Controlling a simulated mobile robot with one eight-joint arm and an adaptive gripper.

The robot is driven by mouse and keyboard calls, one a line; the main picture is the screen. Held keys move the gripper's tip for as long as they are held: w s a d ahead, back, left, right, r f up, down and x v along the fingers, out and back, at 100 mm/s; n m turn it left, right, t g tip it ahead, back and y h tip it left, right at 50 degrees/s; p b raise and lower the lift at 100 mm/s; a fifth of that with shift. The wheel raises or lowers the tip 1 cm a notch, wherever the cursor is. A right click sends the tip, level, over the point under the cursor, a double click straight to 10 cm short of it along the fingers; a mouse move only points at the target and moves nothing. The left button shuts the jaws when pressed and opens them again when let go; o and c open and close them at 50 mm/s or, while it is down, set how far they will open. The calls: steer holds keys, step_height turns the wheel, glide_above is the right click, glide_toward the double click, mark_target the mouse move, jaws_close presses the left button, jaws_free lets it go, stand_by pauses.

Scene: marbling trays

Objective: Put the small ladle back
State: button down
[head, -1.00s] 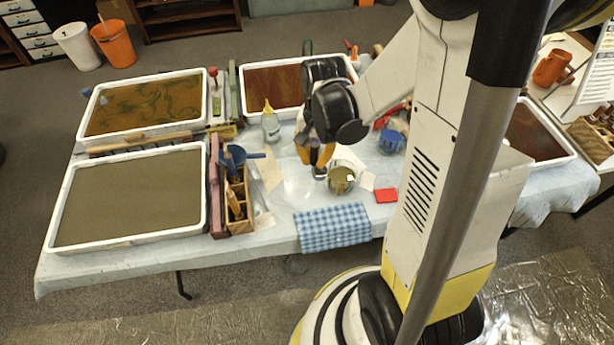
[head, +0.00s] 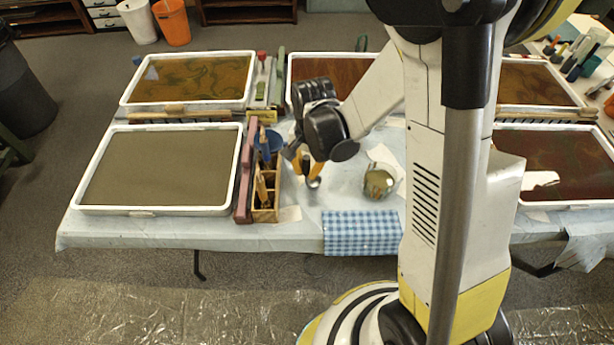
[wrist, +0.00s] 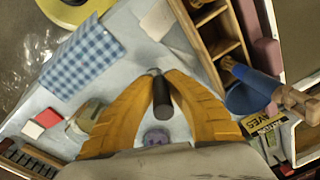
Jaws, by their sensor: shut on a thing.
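My gripper (head: 309,168) is shut on the small ladle. In the wrist view the ladle's dark, round handle (wrist: 162,97) sits between the two yellow fingertips. Its small metal bowl (head: 314,183) hangs below the fingers in the head view, above the pale table covering. A wooden caddy (head: 278,198) with compartments and brushes stands just left of the gripper, apart from it. The caddy also shows at the top of the wrist view (wrist: 238,28), with empty compartments. A glass jar (head: 380,183) with murky olive contents stands right of the gripper.
A blue checked cloth (head: 361,232) hangs at the front edge. A mauve bar (head: 245,185) and a filled tray (head: 91,206) lie left of the caddy. Table between caddy and jar is mostly clear.

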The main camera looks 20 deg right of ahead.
steer(key=shift+f, duration=1.05)
steer(key=shift+f+b, duration=0.1)
steer(key=shift+b, duration=0.2)
steer(key=shift+f, duration=0.2)
steer(key=c, duration=1.5)
jaws_free()
steer(key=shift+r, duration=0.1)
steer(key=shift+r, duration=0.15)
